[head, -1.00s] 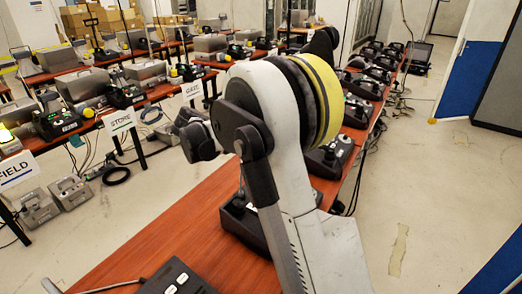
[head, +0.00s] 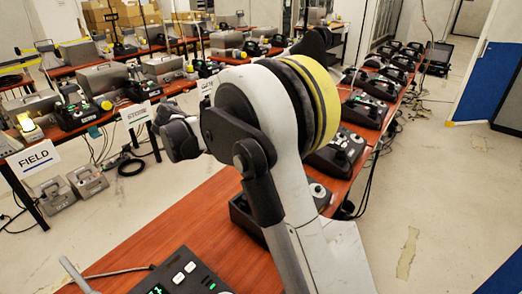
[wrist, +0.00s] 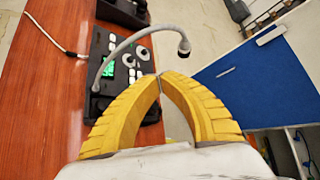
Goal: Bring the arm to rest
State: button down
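My gripper (wrist: 160,76) shows in the wrist view as two curved yellow fingers whose tips meet, with nothing visible between them. Beyond the fingertips is a dark paging console (wrist: 118,75) with a grey gooseneck microphone and a lit green display, on the red-brown table. In the head view my white arm with its yellow band rises over the table, and the gripper itself is not visible there.
The red-brown table (head: 190,225) runs away from me, with several dark consoles (head: 340,150) along it. A console (head: 180,275) with a green display stands at the near edge. Labelled tables stand at left, one with a FIELD sign (head: 35,158). Bare floor (head: 440,190) lies at right.

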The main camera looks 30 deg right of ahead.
jog(key=shift+w+a, duration=0.2)
jog(key=shift+a, duration=0.15)
dwell(0.3)
jog(key=s+a+f+m+t+y+b, duration=0.2)
jog(key=s+a+m, duration=0.5)
jog(key=s+m, duration=0.5)
jog(key=s+a+f+m+t+y+b, duration=0.3)
jog(key=s+a+m+t+y, duration=0.3)
jog(key=s+m+y, duration=0.3)
jog(key=s+a+m, duration=0.1)
jog(key=s+m, duration=0.2)
jog(key=m, duration=0.1)
jog(key=shift+s+f+m+t, duration=0.3)
jog(key=shift+f, duration=0.1)
dwell(0.4)
